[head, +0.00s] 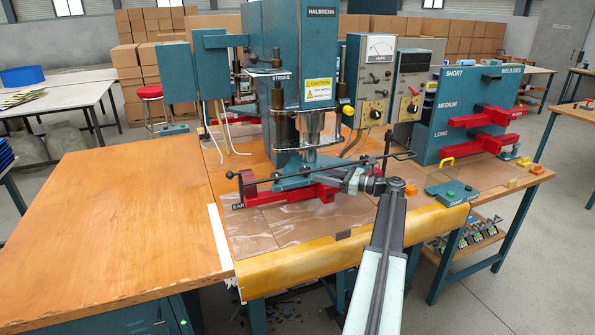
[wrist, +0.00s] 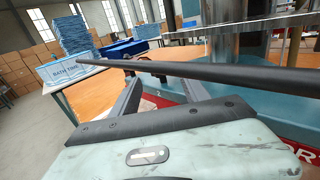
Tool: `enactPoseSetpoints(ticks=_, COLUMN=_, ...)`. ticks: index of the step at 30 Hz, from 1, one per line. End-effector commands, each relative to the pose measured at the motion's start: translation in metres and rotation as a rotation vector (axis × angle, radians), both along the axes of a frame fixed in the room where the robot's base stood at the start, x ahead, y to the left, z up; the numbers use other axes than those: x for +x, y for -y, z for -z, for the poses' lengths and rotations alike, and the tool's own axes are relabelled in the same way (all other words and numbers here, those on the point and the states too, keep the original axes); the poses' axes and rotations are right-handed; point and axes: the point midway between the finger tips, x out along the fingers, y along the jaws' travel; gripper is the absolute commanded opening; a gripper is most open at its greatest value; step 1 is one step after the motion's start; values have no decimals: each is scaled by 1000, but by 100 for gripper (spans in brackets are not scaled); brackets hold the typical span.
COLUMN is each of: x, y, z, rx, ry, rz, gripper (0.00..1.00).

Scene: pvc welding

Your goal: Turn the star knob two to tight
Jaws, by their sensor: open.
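My gripper (head: 350,181) is at the front right of the welding press (head: 290,60), low beside the red die (head: 318,193). In the wrist view the gripper (wrist: 157,88) shows two dark fingers spread apart with nothing held between them. A long black rod (wrist: 215,72) crosses close in front of the fingers. In the head view the black rod (head: 305,170) runs across the press just above the red die, with small dark fittings along it. I cannot tell which fitting, if any, is star knob two.
Clear sheet lies on the wooden table (head: 110,220), whose left part is bare. A control box with green buttons (head: 451,193) sits to the right. A teal die rack (head: 465,110) holds red dies. In the wrist view a blue stack (wrist: 75,38) stands far left.

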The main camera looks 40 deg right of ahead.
Motion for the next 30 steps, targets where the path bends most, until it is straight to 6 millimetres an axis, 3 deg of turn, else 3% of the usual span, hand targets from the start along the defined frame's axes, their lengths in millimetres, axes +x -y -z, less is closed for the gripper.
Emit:
enactPoseSetpoints(ticks=7, x=7, y=-2, z=-1, rx=5, ry=1, rz=1, gripper=54)
enactPoseSetpoints(ticks=19, x=67, y=-26, z=0, rx=4, ry=2, rz=-1, gripper=54)
enactPoseSetpoints(ticks=29, x=73, y=-29, z=0, rx=3, ry=2, rz=0, gripper=54)
enactPoseSetpoints(ticks=30, x=73, y=-29, z=0, rx=3, ry=2, rz=0, gripper=43)
